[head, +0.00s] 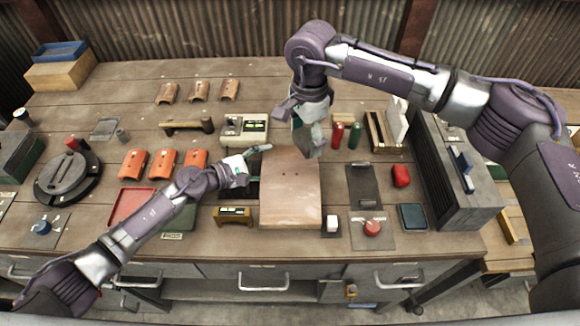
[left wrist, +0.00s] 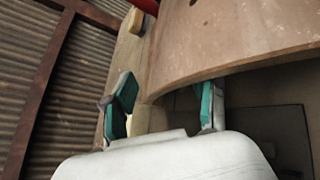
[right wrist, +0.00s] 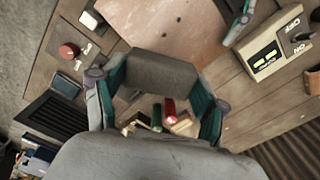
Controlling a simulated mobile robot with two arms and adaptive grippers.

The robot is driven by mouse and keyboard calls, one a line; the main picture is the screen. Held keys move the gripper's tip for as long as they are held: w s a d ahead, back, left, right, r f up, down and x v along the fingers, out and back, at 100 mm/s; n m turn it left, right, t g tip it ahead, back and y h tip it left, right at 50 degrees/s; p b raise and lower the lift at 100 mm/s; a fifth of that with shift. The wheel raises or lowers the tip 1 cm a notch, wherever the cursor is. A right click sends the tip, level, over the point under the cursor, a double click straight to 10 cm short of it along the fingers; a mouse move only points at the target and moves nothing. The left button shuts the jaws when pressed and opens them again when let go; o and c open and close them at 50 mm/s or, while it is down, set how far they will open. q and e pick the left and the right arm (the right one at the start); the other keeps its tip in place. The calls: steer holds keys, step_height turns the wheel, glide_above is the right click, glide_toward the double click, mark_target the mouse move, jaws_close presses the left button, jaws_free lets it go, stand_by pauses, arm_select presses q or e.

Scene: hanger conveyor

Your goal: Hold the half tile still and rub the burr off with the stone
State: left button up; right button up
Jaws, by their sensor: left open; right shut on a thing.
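The half tile (head: 290,195) is a broad, pale brown curved piece lying at the middle of the bench. My left gripper (head: 258,165) is open at its left edge. In the left wrist view the tile (left wrist: 235,35) has its curved edge across the fingers (left wrist: 165,105); whether they touch it is unclear. My right gripper (head: 312,118) is shut on the stone, a grey block (right wrist: 160,72), above the far right part of the tile. The stone looks apart from the tile, though the gap is hard to judge. I cannot make out the burr.
A yellow-black box (head: 234,215) and a red button (head: 372,228) flank the tile's near end. Red and green cylinders (head: 337,134) stand right of my right gripper. Orange tiles (head: 164,163) lie left.

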arm_select(q)
steer(key=v, duration=1.1)
steer(key=shift+s+a, duration=0.1)
steer(key=shift+a, duration=0.2)
steer(key=shift+a, duration=0.1)
arm_select(e)
steer(key=shift+a, duration=0.1)
